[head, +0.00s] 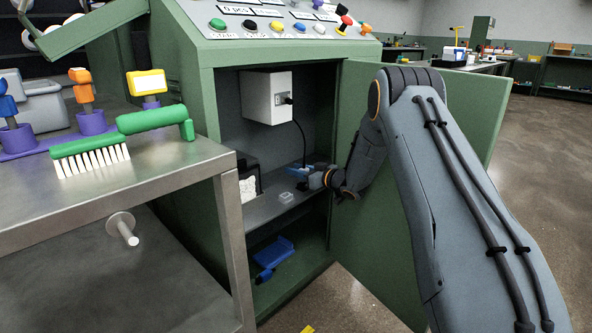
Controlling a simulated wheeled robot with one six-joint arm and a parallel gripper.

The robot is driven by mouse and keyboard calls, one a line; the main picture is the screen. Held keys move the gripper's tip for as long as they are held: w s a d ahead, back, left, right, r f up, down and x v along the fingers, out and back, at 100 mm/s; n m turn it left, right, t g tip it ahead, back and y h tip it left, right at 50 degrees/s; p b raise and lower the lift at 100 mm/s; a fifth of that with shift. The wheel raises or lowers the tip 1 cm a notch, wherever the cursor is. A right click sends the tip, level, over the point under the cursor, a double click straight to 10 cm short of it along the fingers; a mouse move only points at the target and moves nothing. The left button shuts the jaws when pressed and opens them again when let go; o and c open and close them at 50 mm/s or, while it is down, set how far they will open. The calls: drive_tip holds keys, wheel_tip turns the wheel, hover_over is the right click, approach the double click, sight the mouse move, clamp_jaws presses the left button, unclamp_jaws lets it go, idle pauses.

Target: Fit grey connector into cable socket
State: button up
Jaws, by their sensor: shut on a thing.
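My gripper (308,177) is inside the open green cabinet, just above its middle shelf. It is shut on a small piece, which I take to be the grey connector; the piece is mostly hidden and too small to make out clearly. A blue part (297,171) shows at the gripper's tip. A thin black cable (303,140) hangs from the white box (267,97) on the cabinet's back wall, and its lower end comes down right at the gripper. The cable socket cannot be told apart there, nor whether the connector touches it.
A small clear piece (287,198) lies on the middle shelf (265,209), beside a dark box with white contents (248,188). A blue tool (272,256) lies below. The open cabinet door (375,230) stands beside my arm. A metal table (150,180) with a green brush stands left.

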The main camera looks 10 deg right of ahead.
drive_tip(key=shift+f, duration=0.35)
drive_tip(key=o, duration=1.2)
drive_tip(key=shift+r, duration=0.1)
wheel_tip(320, 180, up, 10)
drive_tip(key=p, duration=0.3)
